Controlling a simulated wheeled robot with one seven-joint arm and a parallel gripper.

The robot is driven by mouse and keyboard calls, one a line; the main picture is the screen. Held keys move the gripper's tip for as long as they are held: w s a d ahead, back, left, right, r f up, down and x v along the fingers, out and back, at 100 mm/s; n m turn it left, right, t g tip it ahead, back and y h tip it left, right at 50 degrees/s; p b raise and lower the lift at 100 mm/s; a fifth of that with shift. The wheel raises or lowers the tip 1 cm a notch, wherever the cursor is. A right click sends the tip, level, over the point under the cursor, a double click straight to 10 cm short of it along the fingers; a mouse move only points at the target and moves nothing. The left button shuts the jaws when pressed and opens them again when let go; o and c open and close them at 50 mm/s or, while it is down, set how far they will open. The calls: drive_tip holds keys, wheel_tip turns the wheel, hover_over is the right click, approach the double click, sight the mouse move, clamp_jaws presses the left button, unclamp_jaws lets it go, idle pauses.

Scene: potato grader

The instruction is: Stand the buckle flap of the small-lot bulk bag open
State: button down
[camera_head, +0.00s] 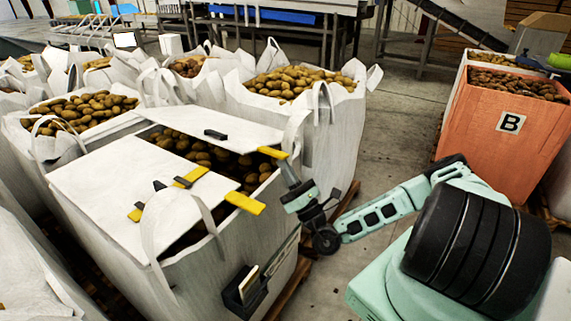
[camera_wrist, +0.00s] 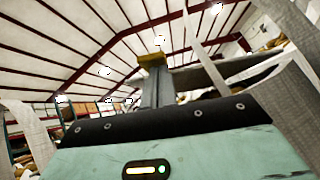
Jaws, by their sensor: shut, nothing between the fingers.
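The small-lot bulk bag (camera_head: 235,262) is white and stands at the front left in the head view, with potatoes showing in the gap between two white top panels. The near panel (camera_head: 105,190) lies about flat and carries black and yellow buckle parts (camera_head: 190,177); a yellow tab (camera_head: 244,202) sticks out at its right. The far panel (camera_head: 225,128) has a black buckle piece (camera_head: 215,134) on it. My gripper (camera_head: 272,152) is shut and empty, its yellow tips by the right corner of the far panel; I cannot tell whether they touch. Its yellow tip (camera_wrist: 152,58) also shows in the wrist view.
White bags of potatoes (camera_head: 290,85) crowd behind and left. A loop handle (camera_head: 150,215) stands over the near panel. A black holder (camera_head: 245,290) hangs on the bag's front side. An orange crate marked B (camera_head: 500,130) stands at right; the floor (camera_head: 395,130) between is clear.

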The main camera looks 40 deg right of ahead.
sight(291, 141)
drive_tip(key=r+m+h+p, duration=0.1)
drive_tip(key=r+m+p, duration=0.1)
drive_tip(key=d+r+m+g+h+p, duration=0.1)
drive_tip(key=r+m+h+p, duration=0.1)
drive_tip(key=p, duration=0.1)
drive_tip(key=r+m+h+p, duration=0.2)
drive_tip(key=shift+w+d+r+g+p, duration=0.15)
drive_tip(key=shift+w+d+g+p, duration=0.15)
drive_tip(key=shift+d+g+p, duration=0.1)
drive_tip(key=shift+w+d+r+m+h+p, duration=0.1)
drive_tip(key=shift+d+r+m+h+p, duration=0.2)
drive_tip(key=shift+m+h+p, duration=0.4)
drive_tip(key=shift+g, duration=0.3)
drive_tip(key=b+v, duration=0.2)
drive_tip(key=v, duration=0.5)
drive_tip(key=shift+f, duration=0.15)
